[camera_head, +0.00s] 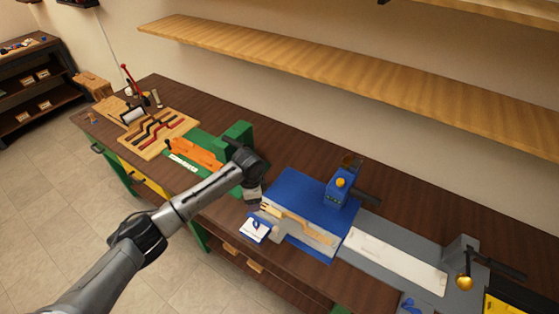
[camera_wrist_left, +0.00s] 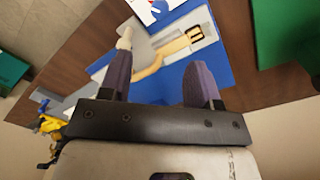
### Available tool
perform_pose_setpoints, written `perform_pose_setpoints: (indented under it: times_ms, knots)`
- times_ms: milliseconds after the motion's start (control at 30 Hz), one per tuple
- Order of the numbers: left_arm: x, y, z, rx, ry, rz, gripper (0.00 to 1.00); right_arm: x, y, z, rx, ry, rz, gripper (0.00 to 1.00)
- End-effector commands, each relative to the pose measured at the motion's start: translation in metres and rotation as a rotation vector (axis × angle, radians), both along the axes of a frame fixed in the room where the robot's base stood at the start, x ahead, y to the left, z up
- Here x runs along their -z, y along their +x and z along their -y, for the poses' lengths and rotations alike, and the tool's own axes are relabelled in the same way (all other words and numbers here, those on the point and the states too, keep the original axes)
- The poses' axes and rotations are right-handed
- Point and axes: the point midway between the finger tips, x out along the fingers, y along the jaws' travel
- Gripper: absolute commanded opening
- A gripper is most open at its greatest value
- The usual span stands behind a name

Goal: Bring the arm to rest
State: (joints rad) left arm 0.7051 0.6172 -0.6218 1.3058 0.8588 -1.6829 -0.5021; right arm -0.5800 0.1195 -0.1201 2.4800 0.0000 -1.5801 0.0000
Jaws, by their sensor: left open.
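My left arm reaches in from the lower left of the head view. Its gripper (camera_head: 254,200) hangs over the bench beside the left edge of a blue fixture (camera_head: 300,190). In the wrist view the two dark fingers stand wide apart, so the gripper (camera_wrist_left: 160,75) is open, with nothing seen gripped. A tan wooden piece with a slotted end (camera_head: 305,226) lies on the fixture's grey front part. It also shows beyond and between the fingers in the wrist view (camera_wrist_left: 178,48). My right gripper is in neither view.
A white card (camera_head: 256,230) lies at the fixture's front left. A green stand with an orange block (camera_head: 195,151) and a wooden tool board (camera_head: 155,130) are to the left. A long shelf (camera_head: 340,75) runs above the bench.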

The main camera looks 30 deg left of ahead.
Motion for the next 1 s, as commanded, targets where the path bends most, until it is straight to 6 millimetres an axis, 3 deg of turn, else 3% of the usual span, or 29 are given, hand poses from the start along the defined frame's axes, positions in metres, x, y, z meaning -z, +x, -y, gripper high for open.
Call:
perform_pose_setpoints:
  times_ms: [267, 433, 567, 767, 867, 1000]
  knots:
    - [0.0, 0.0, 0.0, -0.033, 0.001, -0.001, 0.57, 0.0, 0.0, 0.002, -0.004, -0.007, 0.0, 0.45]
    - [-0.003, 0.008, -0.007, -0.187, 0.061, 0.055, 0.57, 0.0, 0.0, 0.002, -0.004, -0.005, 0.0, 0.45]
    - [-0.043, 0.025, 0.005, -0.232, 0.136, 0.248, 0.57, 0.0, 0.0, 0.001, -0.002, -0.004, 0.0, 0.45]
    - [-0.13, 0.042, 0.043, -0.263, 0.13, 0.583, 0.57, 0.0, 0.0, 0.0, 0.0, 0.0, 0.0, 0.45]
    - [-0.165, 0.032, 0.069, -0.279, 0.088, 0.733, 0.57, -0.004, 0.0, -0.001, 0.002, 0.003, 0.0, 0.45]
    - [-0.192, -0.008, 0.104, -0.313, -0.005, 0.886, 0.57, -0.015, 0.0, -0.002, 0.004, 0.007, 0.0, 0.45]
